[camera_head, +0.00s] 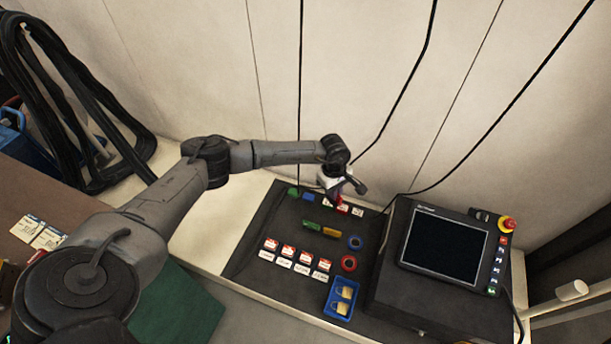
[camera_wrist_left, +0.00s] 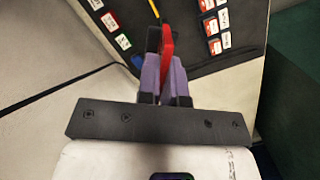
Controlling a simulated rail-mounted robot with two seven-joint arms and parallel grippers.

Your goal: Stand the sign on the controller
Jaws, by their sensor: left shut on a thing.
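My left gripper (camera_head: 343,203) is over the back of the dark mat. In the left wrist view, its purple-grey fingers (camera_wrist_left: 163,72) are shut on a thin, upright red piece (camera_wrist_left: 167,42), which I take to be the sign seen edge-on. Its face is not readable. In the head view only a little red (camera_head: 343,209) shows below the fingers. The controller (camera_head: 391,288) is a dark box with a tilted screen panel (camera_head: 443,246), to the right of the gripper and apart from it. My right gripper is not in view.
The dark mat (camera_head: 247,252) carries red-and-white cards (camera_head: 289,250), green and yellow blocks (camera_head: 321,230), blue (camera_head: 355,242) and red (camera_head: 348,263) rings and a blue tray (camera_head: 341,298). A red emergency button (camera_head: 507,224) is at the panel's corner. Black cables hang along the wall.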

